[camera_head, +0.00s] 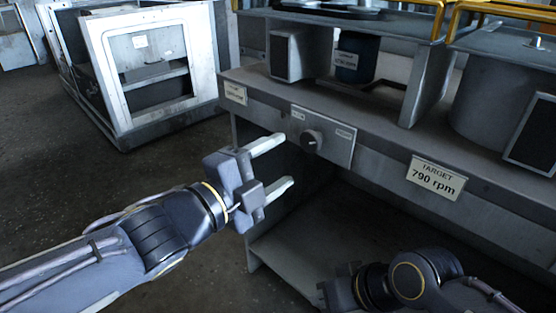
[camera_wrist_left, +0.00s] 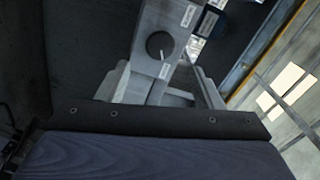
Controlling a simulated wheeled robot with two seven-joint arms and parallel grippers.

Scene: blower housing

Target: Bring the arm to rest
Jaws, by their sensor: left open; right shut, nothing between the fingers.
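My left gripper (camera_head: 272,165) is open and empty. Its two pale fingers point right toward the blower bench's front. A round dark knob (camera_head: 311,140) sits on a grey plate (camera_head: 332,132) on that front, a little right of and apart from the fingertips. The knob also shows in the left wrist view (camera_wrist_left: 158,44), ahead of the gripper's dark body. My right gripper (camera_head: 338,287) is low in the head view, near the bottom edge, in front of the bench's lower shelf; it is shut and empty, its fingers hard to make out.
The grey bench (camera_head: 380,145) carries a label reading TARGET 790 rpm (camera_head: 436,177). A blue cylinder (camera_head: 356,57) and dark boxes stand on it under yellow rails. A lower shelf (camera_head: 300,245) juts out below. A white-framed cabinet (camera_head: 148,65) stands back left. The floor (camera_head: 60,180) at left is clear.

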